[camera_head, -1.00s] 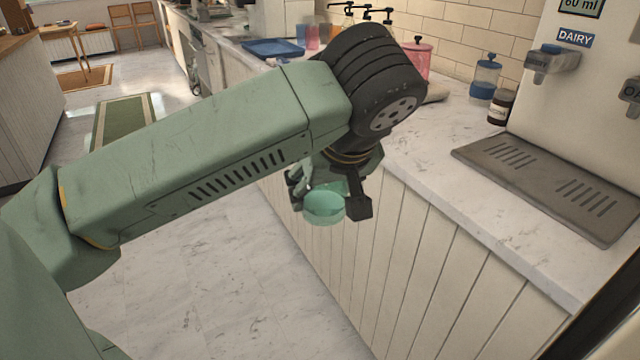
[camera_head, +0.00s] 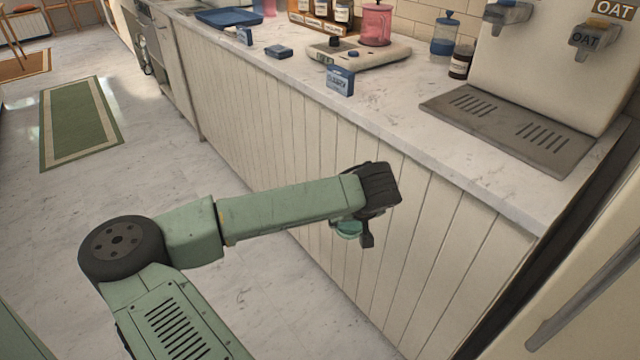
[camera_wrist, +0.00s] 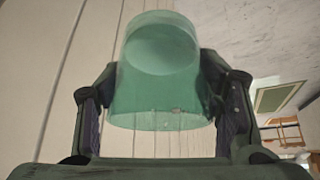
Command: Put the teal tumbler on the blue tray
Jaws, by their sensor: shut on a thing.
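The teal tumbler (camera_wrist: 160,85) is translucent and sits between the two fingers of my gripper (camera_wrist: 163,118) in the wrist view. My gripper is shut on it. The blue tray (camera_head: 229,17) lies on the far end of the counter, at the top left of the head view. My gripper is far from it, nearer to me and lower.
The marble counter (camera_head: 430,135) runs from the tray to the dispenser's grey drip tray (camera_head: 508,122). Small blue boxes (camera_head: 340,79) stand on it, with a scale (camera_head: 385,60), a pink canister (camera_head: 376,24) and a blue canister (camera_head: 444,34).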

